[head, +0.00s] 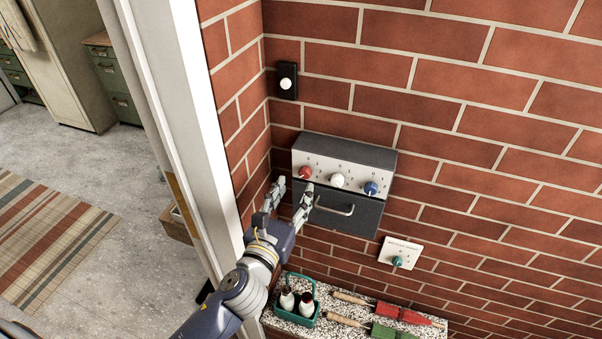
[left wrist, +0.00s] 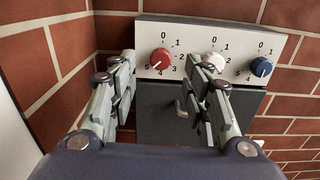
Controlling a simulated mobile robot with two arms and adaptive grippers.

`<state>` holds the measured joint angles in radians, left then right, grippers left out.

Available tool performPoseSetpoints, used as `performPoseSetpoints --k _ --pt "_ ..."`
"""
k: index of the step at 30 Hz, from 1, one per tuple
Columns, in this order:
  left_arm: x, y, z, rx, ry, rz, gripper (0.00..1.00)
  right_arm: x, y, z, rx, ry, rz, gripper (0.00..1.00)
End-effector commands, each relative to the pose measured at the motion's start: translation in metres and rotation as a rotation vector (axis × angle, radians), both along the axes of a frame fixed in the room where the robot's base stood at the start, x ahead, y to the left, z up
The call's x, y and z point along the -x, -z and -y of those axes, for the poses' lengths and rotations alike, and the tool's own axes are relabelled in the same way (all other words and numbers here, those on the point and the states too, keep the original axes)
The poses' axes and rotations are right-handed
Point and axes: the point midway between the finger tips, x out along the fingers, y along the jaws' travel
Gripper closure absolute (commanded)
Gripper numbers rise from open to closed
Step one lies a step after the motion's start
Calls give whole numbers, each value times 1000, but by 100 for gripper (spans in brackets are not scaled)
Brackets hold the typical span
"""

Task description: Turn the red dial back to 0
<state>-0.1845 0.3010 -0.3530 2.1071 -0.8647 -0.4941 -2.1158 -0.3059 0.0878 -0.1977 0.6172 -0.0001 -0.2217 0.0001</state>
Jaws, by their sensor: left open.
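The red dial (head: 305,173) is the leftmost of three dials on the pale front panel of a dark wall box. In the left wrist view the red dial (left wrist: 161,60) has numbers 0 to 5 around it, and its pale mark appears to point to the lower left, near 4 or 5. My left gripper (head: 293,186) is open and empty, just below and left of the red dial. In the left wrist view its fingers stand on either side of the dial, apart from it. My right gripper is out of view.
A white dial (head: 337,180) and a blue dial (head: 370,188) sit to the right. A handle (head: 336,210) juts out below. A black switch plate (head: 287,81) is above. A speckled shelf (head: 295,329) holds a green caddy and tools. A white door frame (head: 178,90) stands at left.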

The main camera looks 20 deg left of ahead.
Motion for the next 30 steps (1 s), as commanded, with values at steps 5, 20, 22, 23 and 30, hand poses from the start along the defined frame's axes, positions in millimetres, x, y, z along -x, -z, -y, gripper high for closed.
performPoseSetpoints --k 5,20,22,23,30 --pt "-31 -3 1 3 0 1 56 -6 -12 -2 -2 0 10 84" --pt "-55 0 2 3 1 -1 56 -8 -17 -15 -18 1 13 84" --pt "-55 0 2 3 1 -1 56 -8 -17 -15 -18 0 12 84" --pt "-55 0 2 3 1 -1 58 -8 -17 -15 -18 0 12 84" --pt "-55 0 2 3 1 -1 100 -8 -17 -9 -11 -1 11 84"
